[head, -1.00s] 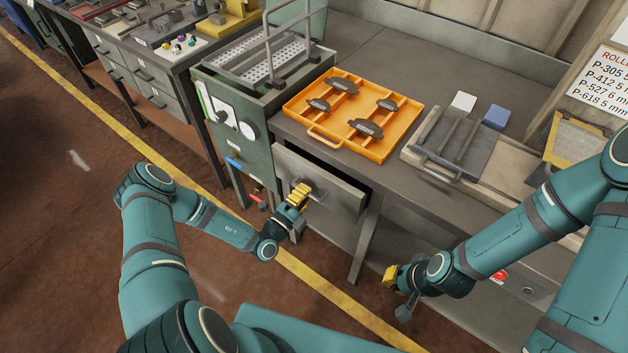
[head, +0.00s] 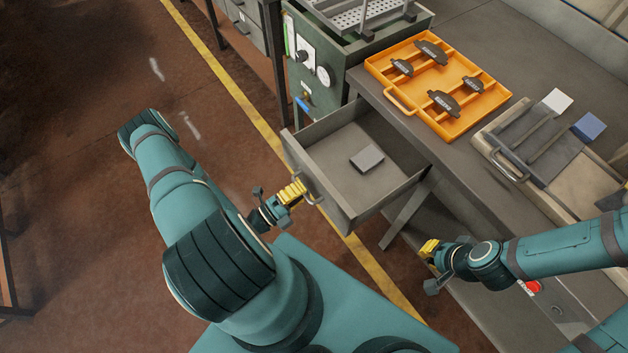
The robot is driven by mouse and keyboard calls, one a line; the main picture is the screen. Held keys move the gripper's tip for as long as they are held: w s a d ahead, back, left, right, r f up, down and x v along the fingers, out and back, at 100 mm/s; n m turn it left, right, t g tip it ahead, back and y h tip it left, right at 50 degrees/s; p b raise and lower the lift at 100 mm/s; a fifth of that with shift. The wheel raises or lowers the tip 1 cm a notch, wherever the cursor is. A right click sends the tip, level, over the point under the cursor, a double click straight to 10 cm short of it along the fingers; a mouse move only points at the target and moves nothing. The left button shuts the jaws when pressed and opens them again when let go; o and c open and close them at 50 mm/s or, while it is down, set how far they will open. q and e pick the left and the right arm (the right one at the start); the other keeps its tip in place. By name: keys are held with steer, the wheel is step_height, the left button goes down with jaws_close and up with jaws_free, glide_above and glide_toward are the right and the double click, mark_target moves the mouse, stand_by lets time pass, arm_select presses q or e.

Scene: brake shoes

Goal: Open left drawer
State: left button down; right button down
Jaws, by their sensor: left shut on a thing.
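The left drawer (head: 340,165) is a grey metal drawer under the workbench, pulled well out so that its inside shows. A small grey block (head: 367,158) lies on its floor. My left gripper (head: 297,190) has yellow fingers and is shut on the drawer handle (head: 313,190) at the drawer's front. My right gripper (head: 428,249) is in front of the bench, below and to the right of the drawer, apart from it. Its yellow fingers are small here and their opening is unclear.
An orange tray (head: 455,128) with several dark brake shoes sits on the bench (head: 415,130). Right of it are a grey tray (head: 510,150), a white block (head: 557,101) and a blue block (head: 589,127). A green cabinet (head: 325,75) stands left of the drawer.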

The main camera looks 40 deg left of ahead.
arm_select(q)
steer(key=shift+s+a, duration=0.15)
steer(key=shift+s, duration=0.25)
steer(key=c, duration=1)
jaws_free()
steer(key=v, duration=1.2)
steer(key=shift+s, duration=0.1)
